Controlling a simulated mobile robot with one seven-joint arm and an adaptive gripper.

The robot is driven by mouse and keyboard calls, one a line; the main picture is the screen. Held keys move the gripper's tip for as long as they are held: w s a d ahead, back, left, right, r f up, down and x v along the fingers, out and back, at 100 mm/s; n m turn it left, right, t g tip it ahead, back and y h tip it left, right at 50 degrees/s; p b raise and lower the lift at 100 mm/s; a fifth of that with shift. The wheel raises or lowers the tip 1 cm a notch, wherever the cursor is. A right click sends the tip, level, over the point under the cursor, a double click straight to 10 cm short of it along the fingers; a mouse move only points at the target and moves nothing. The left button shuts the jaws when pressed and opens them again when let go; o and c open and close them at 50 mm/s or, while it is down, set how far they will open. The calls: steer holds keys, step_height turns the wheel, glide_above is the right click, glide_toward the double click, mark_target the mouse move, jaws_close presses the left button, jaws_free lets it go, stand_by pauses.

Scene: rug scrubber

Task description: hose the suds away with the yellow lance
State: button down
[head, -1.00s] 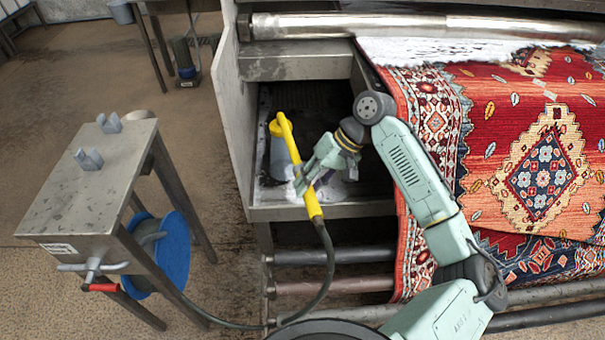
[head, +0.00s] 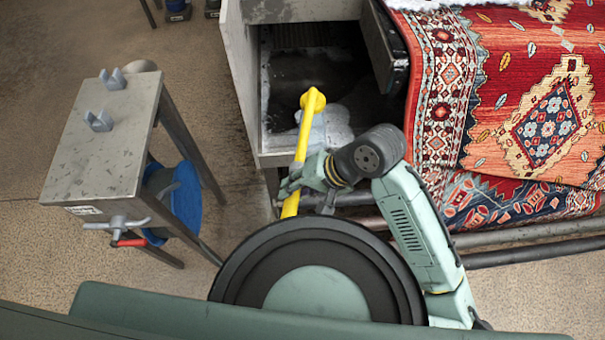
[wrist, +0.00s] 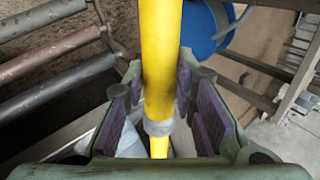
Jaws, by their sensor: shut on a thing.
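My gripper (head: 301,181) is shut on the yellow lance (head: 303,140), which stands nearly lengthwise in the head view. The lance's round yellow head (head: 313,101) is at its far end, over the open metal bay. The lance also runs between my fingers in the wrist view (wrist: 160,60). White suds (head: 328,130) lie on the bay floor (head: 300,75) near its front, under and right of the lance, with more along its left wall. The lance's lower end is hidden behind my own body in the head view.
A metal stand (head: 105,135) with two grey cradles on top is at the left, with a red-handled tap (head: 125,241) and a blue hose reel (head: 186,200). A patterned red rug (head: 520,100) hangs over rollers at the right. Concrete floor lies open at far left.

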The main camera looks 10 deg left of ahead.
steer(key=shift+f+b, duration=0.1)
steer(key=shift+b, duration=0.45)
steer(key=shift+w+d+f+b, duration=0.1)
steer(key=shift+w+b, duration=0.35)
steer(key=shift+b, duration=0.6)
steer(key=shift+w+a+b, duration=0.35)
steer(key=shift+w+b, duration=0.35)
steer(key=shift+b, duration=1.25)
steer(key=shift+w+r, duration=0.25)
steer(key=shift+r, duration=0.1)
steer(key=w+a+p, duration=0.2)
steer(key=w+p, duration=0.1)
steer(key=w, duration=0.8)
steer(key=shift+w+a, duration=0.2)
steer(key=shift+w, duration=0.1)
steer(key=shift+w, duration=0.1)
steer(key=shift+f, duration=0.15)
stand_by(0.4)
